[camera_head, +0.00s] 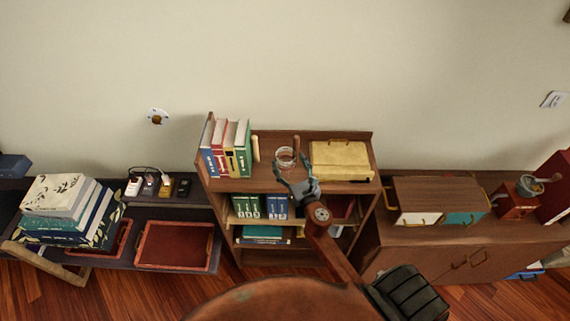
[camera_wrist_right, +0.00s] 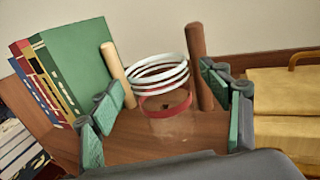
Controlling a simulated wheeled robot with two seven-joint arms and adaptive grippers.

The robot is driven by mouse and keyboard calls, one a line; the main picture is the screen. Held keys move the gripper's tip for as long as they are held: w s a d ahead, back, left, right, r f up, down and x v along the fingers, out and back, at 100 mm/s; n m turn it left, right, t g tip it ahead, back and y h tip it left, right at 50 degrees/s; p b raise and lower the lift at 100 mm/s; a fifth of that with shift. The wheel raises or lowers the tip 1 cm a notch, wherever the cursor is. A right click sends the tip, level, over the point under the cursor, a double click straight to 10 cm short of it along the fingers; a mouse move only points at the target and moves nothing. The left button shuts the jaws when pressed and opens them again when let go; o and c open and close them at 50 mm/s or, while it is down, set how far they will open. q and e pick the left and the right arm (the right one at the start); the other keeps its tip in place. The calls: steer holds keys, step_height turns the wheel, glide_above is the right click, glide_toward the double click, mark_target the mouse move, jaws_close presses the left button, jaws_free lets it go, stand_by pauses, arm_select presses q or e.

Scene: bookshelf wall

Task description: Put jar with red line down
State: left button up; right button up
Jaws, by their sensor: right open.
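The jar with the red line (camera_head: 286,156) stands upright on the top board of the bookcase, between the row of books and the yellow case. In the right wrist view the clear jar (camera_wrist_right: 168,104) shows pale rings near its top and a red band lower down. My right gripper (camera_head: 296,185) is open just in front of the jar. In the wrist view its green-padded fingers (camera_wrist_right: 165,112) are spread, one on each side of the jar, with visible gaps. My left gripper is out of view.
Upright books (camera_head: 228,148) and a wooden peg (camera_head: 255,149) are left of the jar. A darker wooden post (camera_wrist_right: 197,66) is close behind it. A yellow case (camera_head: 341,160) lies to the right. The wall closes off the back.

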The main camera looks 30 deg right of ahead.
mark_target(283, 150)
steer(key=shift+w+d+r, duration=0.15)
steer(key=shift+w, duration=1.4)
steer(key=c, duration=0.5)
steer(key=shift+s, duration=0.1)
steer(key=c, duration=1.3)
jaws_close()
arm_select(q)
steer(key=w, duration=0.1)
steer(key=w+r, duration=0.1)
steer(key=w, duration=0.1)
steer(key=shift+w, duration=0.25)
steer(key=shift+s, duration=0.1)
arm_select(e)
steer(key=shift+r, duration=0.1)
